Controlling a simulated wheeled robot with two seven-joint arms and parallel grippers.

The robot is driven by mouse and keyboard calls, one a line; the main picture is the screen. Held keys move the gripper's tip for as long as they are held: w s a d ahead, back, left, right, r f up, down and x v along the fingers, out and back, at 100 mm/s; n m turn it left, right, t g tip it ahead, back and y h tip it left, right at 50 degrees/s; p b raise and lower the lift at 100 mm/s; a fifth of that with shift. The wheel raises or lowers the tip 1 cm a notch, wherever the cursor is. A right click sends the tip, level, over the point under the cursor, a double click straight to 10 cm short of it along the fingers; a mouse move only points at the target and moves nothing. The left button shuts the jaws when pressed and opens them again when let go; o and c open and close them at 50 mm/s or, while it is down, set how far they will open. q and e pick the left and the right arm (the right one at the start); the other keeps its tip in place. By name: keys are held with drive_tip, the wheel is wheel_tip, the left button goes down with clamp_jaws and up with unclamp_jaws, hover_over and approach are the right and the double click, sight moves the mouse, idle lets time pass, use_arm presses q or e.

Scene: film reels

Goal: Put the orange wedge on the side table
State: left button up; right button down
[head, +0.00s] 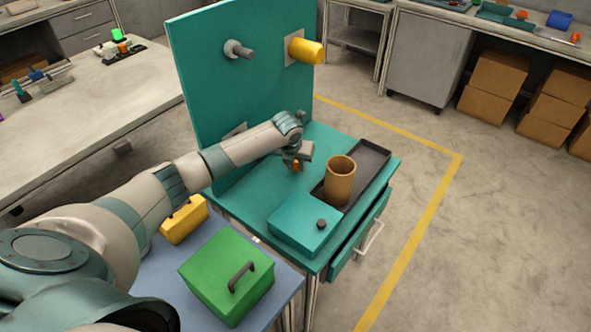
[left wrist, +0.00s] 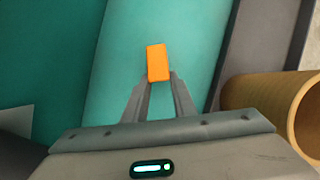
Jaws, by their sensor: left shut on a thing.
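The orange wedge (left wrist: 158,62) is between the fingertips of my left gripper (left wrist: 160,85), which is shut on it. In the head view the orange wedge (head: 296,166) shows as a small patch below my left gripper (head: 297,160), over the teal bench top (head: 262,200). Whether it touches the bench top I cannot tell. A blue-grey table (head: 283,292), which looks like the side table, stands at the lower left of the bench, partly hidden by my left arm. My right gripper is not in view.
A brown cup (head: 340,180) stands at a dark tray (head: 372,160) right of my gripper. A teal box (head: 304,222) sits on the bench front. A green box (head: 228,278) and a yellow block (head: 184,220) occupy much of the blue-grey table. A teal panel (head: 215,85) rises behind.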

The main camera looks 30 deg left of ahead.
use_arm(q)
wheel_tip(320, 180, down, 2)
drive_tip(key=shift+f, duration=0.3)
drive_tip(key=shift+f, duration=0.1)
drive_tip(key=o, duration=1)
